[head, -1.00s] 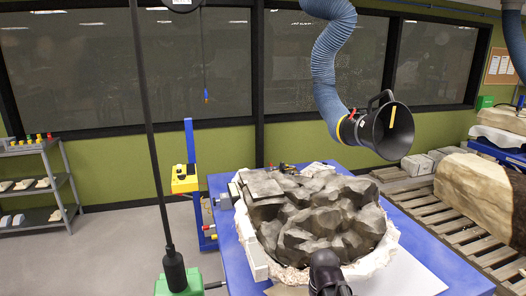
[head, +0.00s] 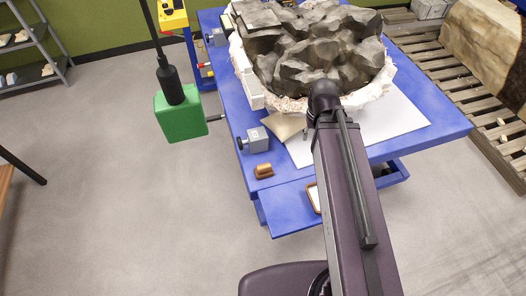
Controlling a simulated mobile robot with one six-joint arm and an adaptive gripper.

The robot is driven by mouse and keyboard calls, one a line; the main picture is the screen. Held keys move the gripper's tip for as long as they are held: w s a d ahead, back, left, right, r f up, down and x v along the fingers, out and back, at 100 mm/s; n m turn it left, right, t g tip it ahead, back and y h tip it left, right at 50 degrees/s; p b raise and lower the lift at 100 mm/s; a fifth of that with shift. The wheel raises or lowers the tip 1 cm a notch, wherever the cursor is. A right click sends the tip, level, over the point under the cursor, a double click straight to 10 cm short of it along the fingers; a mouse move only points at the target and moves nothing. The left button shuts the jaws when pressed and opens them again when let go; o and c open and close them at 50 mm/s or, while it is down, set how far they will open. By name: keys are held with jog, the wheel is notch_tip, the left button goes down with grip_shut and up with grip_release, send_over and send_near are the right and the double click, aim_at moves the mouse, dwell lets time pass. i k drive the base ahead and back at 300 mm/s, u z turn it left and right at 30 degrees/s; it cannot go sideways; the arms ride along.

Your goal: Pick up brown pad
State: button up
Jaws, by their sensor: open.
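A small brown block-like piece, which looks like the brown pad (head: 263,171), lies on the blue table (head: 412,150) near its front left edge. It is in the head view, left of my arm, and nothing touches it. A grey block with a dark knob (head: 257,141) sits just behind it at the table's edge. My arm reaches up over the table to the right of the pad. My gripper does not show in the head view, so its place relative to the pad cannot be seen.
A large dark rock (head: 318,50) in a white jacket fills the back of the table. A green box (head: 180,116) stands left. The floor in front is clear.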

aim_at(265, 170)
jog(key=u, duration=0.6)
jog(key=k, duration=0.35)
jog(key=z, duration=0.05)
